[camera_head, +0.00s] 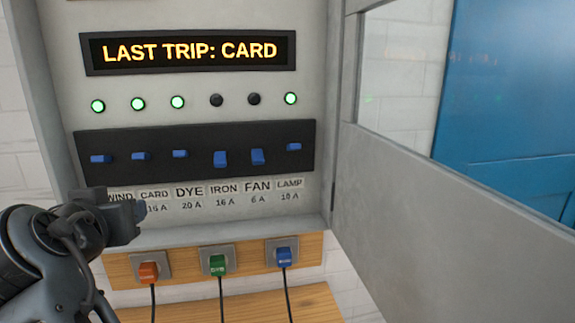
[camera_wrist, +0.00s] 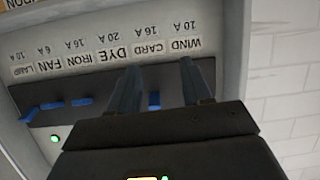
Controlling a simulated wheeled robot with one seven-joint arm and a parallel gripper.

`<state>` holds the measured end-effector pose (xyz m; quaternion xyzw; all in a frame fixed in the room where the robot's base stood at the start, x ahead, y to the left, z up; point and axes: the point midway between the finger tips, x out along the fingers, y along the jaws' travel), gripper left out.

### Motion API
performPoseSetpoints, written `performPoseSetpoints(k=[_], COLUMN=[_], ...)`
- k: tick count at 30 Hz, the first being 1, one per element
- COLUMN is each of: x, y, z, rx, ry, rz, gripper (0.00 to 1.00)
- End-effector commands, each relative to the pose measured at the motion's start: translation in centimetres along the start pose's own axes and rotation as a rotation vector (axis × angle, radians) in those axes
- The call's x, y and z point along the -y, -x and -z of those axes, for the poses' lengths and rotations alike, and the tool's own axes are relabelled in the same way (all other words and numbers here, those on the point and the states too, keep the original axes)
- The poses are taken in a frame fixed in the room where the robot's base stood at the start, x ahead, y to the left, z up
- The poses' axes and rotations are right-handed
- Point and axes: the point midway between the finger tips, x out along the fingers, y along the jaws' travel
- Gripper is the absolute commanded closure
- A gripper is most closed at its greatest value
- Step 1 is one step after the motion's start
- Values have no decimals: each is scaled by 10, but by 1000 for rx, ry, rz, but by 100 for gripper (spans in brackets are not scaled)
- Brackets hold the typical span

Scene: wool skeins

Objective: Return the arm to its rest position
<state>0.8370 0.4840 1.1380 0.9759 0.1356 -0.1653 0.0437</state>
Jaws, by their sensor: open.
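My gripper (camera_head: 136,212) is at the lower left of the breaker panel in the head view, in front of the WIND and CARD labels, partly covering them. In the wrist view my gripper (camera_wrist: 160,72) has its two fingers apart, with nothing held between them. A blue switch (camera_wrist: 154,100) shows in the gap between the fingers there, further off. The panel's switch strip (camera_head: 195,175) carries a row of blue switches. The IRON switch (camera_head: 220,159) and FAN switch (camera_head: 257,157) sit lower than the others.
The display (camera_head: 190,52) reads "LAST TRIP: CARD". The lamps above IRON and FAN are dark; the others are green. Red (camera_head: 148,272), green (camera_head: 218,265) and blue (camera_head: 284,257) plugs sit below the panel. The open cabinet door (camera_head: 450,190) stands on the right.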

Motion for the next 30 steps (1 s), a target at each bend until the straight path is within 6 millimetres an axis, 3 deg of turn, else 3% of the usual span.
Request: performPoseSetpoints(k=[1,6,14,21,30], x=[-17,-67,-143,-208,-271], y=[-8,-16,6,59,157], z=[-31,-113,-225,-308,-377], rx=[15,30,46,47,33], ry=[12,36,43,23,-21], rz=[3,30,53,52,14], gripper=[51,51,51,51,51])
